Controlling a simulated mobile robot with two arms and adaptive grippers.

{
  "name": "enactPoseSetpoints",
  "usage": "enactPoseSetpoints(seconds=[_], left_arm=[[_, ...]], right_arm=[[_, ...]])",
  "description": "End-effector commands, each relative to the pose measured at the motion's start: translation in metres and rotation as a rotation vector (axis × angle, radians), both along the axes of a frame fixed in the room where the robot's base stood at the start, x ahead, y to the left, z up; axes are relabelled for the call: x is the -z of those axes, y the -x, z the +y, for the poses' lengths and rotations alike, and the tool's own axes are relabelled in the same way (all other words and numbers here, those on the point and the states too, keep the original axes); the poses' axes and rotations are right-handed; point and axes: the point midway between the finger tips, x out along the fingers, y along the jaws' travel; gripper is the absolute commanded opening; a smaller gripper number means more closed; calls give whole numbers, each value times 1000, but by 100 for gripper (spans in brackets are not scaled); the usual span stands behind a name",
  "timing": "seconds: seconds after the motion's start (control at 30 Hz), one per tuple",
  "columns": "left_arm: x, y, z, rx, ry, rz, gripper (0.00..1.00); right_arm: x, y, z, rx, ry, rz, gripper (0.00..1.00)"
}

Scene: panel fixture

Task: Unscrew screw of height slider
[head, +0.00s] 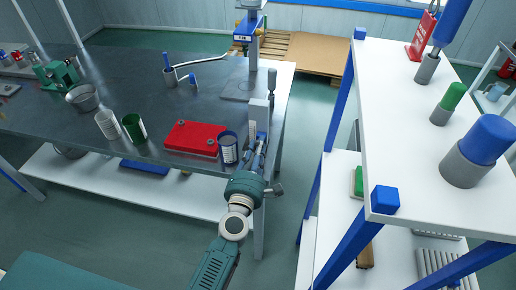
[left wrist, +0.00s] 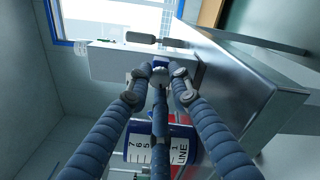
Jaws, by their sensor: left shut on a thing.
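The height slider looks like a pale grey block (head: 258,113) by a thin upright post (head: 271,82) at the right end of the workbench. In the left wrist view the block (left wrist: 110,62) fills the upper middle. My left gripper (head: 259,146) points up at the block from the near side. In the left wrist view my left gripper (left wrist: 160,72) has its fingers drawn together around a small round silver screw head (left wrist: 160,75) at the block's face. The screw's shaft is hidden. My right gripper is not in view.
A labelled blue-and-white can (head: 229,150) and a red box (head: 190,138) stand close left of my gripper on the workbench (head: 75,120). Cups and a green vise (head: 57,74) are farther left. A white shelf (head: 390,110) stands right, across a clear floor gap.

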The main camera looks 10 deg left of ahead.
Motion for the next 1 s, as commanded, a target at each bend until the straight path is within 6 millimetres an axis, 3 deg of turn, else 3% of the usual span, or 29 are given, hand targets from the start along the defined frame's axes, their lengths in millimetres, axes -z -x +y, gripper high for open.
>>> enactPoseSetpoints(seconds=[0.5, 0.53, 0.63, 1.0], left_arm=[[1, 0, 1, -2, 22, 1, 0], [1, 0, 1, -2, 22, 1, 22], [1, 0, 1, -2, 21, 1, 39], [1, 6, 0, 0, 20, 1, 39]], right_arm=[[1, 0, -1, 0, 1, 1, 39], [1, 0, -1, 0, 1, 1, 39], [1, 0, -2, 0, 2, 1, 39], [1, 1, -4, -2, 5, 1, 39]])
